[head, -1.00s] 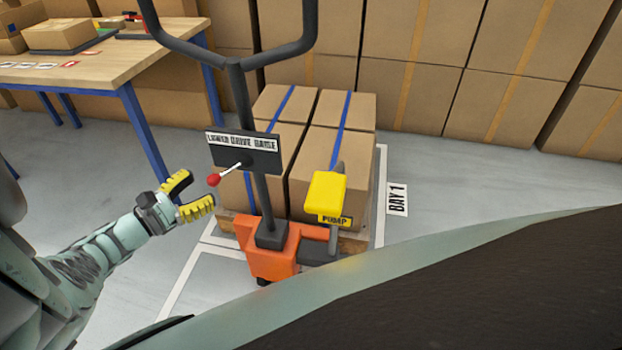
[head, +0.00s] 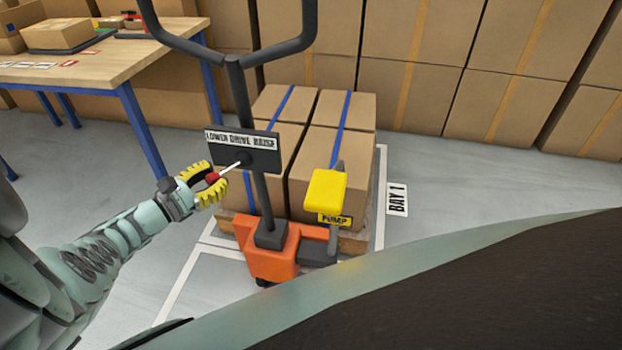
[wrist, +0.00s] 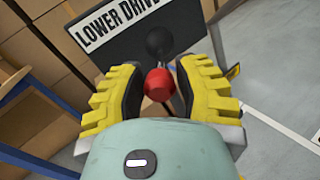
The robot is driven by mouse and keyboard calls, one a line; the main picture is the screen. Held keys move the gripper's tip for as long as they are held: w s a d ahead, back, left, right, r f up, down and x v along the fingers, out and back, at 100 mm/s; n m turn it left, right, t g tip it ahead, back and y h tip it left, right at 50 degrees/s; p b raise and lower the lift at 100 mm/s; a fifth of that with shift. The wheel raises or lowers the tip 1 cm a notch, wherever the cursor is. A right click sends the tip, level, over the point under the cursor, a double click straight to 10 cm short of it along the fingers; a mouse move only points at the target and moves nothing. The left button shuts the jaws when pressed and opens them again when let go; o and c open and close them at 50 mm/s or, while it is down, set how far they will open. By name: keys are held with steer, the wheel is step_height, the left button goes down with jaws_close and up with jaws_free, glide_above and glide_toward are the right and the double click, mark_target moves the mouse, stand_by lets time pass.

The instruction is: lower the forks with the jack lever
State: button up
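The jack's tiller carries a dark panel (head: 262,155) with a white label reading LOWER DRIVE RAISE. A thin lever (head: 231,167) sticks out of the panel toward the lower left and ends in a red knob (head: 212,177). In the wrist view the red knob (wrist: 160,85) sits between the two yellow, black-padded fingers. My gripper (head: 206,184) is open around the knob, with narrow gaps seeming to show on both sides. The orange jack base (head: 268,255) stands in front of a pallet of strapped boxes (head: 325,185). The forks are hidden under the load.
A yellow PUMP pedal (head: 326,190) stands right of the tiller. A wooden workbench (head: 110,65) with blue legs is at the upper left. Stacked cartons (head: 415,90) line the back. Clear floor (head: 460,180) lies right of the BAY 1 sign (head: 397,199).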

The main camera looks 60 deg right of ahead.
jaws_close()
steer(key=shift+s+r+t+p, duration=0.15)
steer(key=shift+r+t+p, duration=0.05)
steer(key=shift+t+p, duration=0.2)
steer(key=shift+s+n, duration=0.1)
steer(key=shift+n, duration=0.2)
steer(key=s+n+t+p, duration=0.1)
steer(key=t+p, duration=0.2)
steer(key=shift+s+r+n, duration=0.15)
steer(key=shift+n, duration=0.25)
steer(key=n+t, duration=0.1)
steer(key=t, duration=0.1)
steer(key=s+n+t, duration=0.1)
steer(key=s+n+t+y+p, duration=0.1)
steer(key=t, duration=0.1)
steer(key=shift+s+d+n+t, duration=0.2)
steer(key=shift+d+n+t, duration=0.05)
steer(key=shift+n+t, duration=0.05)
